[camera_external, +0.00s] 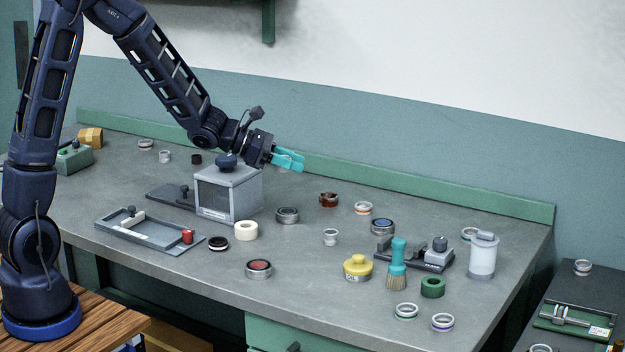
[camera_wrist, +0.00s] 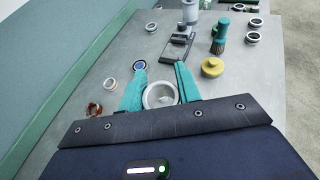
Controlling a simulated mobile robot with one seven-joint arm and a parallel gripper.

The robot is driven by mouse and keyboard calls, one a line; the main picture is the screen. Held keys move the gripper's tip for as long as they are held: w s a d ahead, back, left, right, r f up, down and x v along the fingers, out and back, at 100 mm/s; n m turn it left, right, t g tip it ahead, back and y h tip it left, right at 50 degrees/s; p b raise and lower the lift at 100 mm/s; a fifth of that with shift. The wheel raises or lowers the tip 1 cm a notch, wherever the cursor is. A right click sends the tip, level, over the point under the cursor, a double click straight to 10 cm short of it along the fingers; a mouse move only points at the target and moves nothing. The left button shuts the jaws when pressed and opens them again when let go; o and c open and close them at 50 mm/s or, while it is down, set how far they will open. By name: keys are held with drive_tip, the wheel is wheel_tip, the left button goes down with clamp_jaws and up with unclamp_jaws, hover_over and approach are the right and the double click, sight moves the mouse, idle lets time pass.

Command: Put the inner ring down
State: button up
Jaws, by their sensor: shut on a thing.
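My gripper (camera_external: 290,160), with teal fingers, is raised above the back part of the workbench (camera_external: 330,300), beside and above a grey box-shaped machine with a dark window (camera_external: 230,195). In the wrist view my gripper (camera_wrist: 160,70) has a pale grey ring, taken as the inner ring (camera_wrist: 160,95), between its two fingers. The fingers are shut on it, clear of the bench. In the external view the fingers hide the ring.
Several loose rings lie about, among them a brown one (camera_external: 328,199) and a blue-centred one (camera_external: 382,226). A yellow-lidded pot (camera_external: 357,267), a teal brush (camera_external: 398,262) and a white canister (camera_external: 482,257) stand to the right. A grey tray (camera_external: 150,236) lies left. The front middle has free room.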

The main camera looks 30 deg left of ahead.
drive_tip(key=w+a+r+m+g, duration=0.1)
drive_tip(key=w+a+r, duration=0.1)
drive_tip(key=w+a, duration=0.5)
drive_tip(key=w+a+r+m+g, duration=0.1)
drive_tip(key=w+a+r, duration=0.15)
drive_tip(key=w, duration=0.75)
drive_tip(key=w+a+f+m+g+h, duration=0.15)
drive_tip(key=w+a, duration=0.35)
drive_tip(key=a, duration=0.7)
drive_tip(key=w+a+f+g, duration=0.15)
drive_tip(key=w+a, duration=0.35)
drive_tip(key=a, duration=0.7)
drive_tip(key=shift+t, duration=0.4)
drive_tip(key=f, duration=2)
drive_tip(key=shift+w+a, duration=0.15)
drive_tip(key=shift+w, duration=0.05)
drive_tip(key=o, duration=1)
drive_tip(key=shift+f, duration=0.1)
